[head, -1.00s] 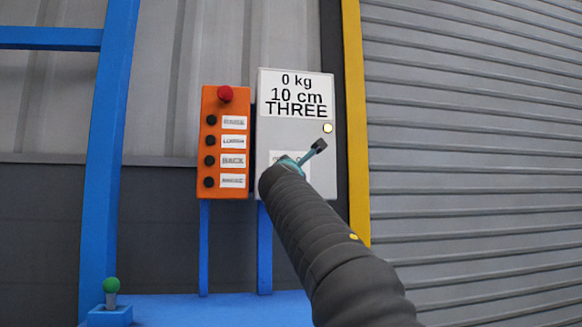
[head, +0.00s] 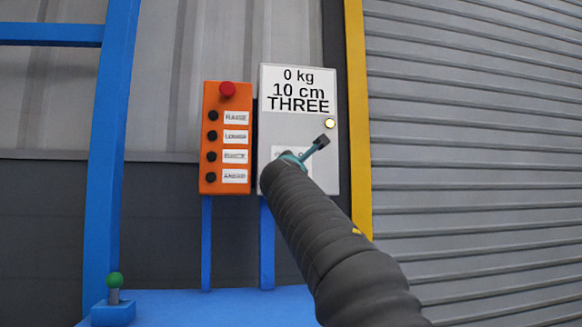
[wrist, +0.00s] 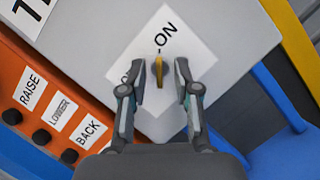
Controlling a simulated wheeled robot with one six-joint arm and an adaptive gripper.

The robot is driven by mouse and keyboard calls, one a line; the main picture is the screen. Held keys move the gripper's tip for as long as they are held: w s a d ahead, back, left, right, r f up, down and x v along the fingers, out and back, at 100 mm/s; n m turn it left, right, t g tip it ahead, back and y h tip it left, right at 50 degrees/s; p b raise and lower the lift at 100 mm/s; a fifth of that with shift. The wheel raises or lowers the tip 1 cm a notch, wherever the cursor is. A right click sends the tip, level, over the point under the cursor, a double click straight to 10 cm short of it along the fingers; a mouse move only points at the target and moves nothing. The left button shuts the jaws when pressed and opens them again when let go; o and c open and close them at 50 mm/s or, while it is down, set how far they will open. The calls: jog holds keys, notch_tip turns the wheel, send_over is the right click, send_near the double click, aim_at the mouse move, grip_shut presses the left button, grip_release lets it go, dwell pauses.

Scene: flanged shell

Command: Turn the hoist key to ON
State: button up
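The yellow hoist key (wrist: 158,70) stands out from a white label on the grey box face in the wrist view. The word ON is printed up and to the right of it. Other lettering to the left is mostly hidden by a finger. My gripper (wrist: 157,82) is open, with one finger on each side of the key and a visible gap to each. In the head view my arm hides the key, and only one finger (head: 316,146) shows in front of the grey box (head: 300,128). The box display reads 0 kg, 10 cm, THREE.
An orange button box (head: 225,140) with a red knob and several black buttons stands just left of the grey box. A lit yellow-white lamp (head: 330,123) is near my finger. A green-topped lever (head: 114,281) stands lower left. A yellow post (head: 356,120) rises at right.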

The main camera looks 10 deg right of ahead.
jog(key=v, duration=1.1)
jog(key=shift+s, duration=0.3)
jog(key=shift+a, duration=0.15)
